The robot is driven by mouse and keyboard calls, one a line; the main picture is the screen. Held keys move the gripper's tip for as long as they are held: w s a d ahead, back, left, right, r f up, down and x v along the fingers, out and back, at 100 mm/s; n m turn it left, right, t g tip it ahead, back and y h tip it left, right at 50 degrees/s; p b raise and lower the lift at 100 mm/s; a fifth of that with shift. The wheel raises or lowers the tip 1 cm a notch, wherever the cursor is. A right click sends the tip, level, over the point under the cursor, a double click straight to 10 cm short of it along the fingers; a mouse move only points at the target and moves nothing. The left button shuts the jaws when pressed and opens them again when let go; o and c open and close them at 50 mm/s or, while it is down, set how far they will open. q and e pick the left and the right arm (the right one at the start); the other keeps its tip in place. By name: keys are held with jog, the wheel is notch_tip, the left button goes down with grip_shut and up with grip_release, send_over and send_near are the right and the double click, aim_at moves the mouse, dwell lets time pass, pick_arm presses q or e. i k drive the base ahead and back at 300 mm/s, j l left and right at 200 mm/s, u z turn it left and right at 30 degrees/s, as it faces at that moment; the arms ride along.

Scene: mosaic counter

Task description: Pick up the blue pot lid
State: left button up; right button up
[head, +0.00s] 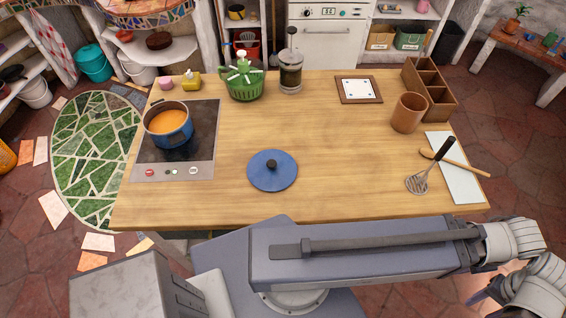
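The blue pot lid (272,179) with a dark round knob lies flat on the wooden counter (325,195), near its front edge and left of the middle. A blue pot (168,133) holding orange soup stands uncovered on the black cooktop to the lid's left. My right arm crosses the bottom of the head view, in front of the counter, bent off to the lower right. The fingers of my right gripper cannot be made out there. My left gripper is not in view. Nothing touches the lid.
A brown cup (408,113), a wooden organizer (430,92), a masher (424,175) and a wooden spoon (453,157) are on the right. The counter around the lid is clear.

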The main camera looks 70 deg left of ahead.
aim_at(272, 170)
jog(key=i+u, duration=0.3)
jog(key=u, duration=2.55)
